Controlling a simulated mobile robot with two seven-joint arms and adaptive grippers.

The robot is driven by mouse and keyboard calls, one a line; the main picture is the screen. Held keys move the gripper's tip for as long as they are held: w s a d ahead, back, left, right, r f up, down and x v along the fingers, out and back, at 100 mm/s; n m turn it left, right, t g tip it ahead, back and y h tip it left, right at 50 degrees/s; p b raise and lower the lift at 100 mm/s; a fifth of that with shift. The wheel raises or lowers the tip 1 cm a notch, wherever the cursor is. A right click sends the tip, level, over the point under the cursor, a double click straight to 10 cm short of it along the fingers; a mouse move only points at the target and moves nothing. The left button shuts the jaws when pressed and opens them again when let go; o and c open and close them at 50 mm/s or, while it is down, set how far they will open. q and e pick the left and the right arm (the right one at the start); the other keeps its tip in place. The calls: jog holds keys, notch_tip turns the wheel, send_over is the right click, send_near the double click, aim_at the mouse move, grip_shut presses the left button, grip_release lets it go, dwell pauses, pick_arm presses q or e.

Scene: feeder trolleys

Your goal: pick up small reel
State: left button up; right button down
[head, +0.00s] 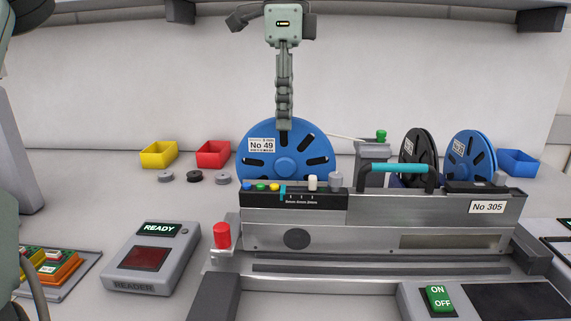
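A large blue reel (285,168) labelled No 49 stands upright behind the feeder (370,235), its lower part hidden. A black reel (418,158) and a smaller-looking blue reel (470,157) stand upright farther right. Several small discs, one of them black (194,176), lie on the table at left; I cannot tell which item is the small reel. My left gripper (284,125) points down from the top, its fingertips overlapping the No 49 reel's upper rim. I see its fingers edge-on, so their gap and any contact are hidden. My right gripper is out of view.
Yellow (158,155) and red (213,154) bins stand at back left, and a blue bin (517,162) at back right. A reader box (150,260) is at front left. The feeder has a teal handle (398,168) and a red knob (222,234).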

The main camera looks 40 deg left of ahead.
aim_at(285, 155)
pick_arm(q)
jog(key=f, duration=0.5)
jog(key=shift+w+a, duration=0.2)
jog(key=shift+w, duration=0.05)
jog(key=shift+r, duration=0.1)
grip_shut()
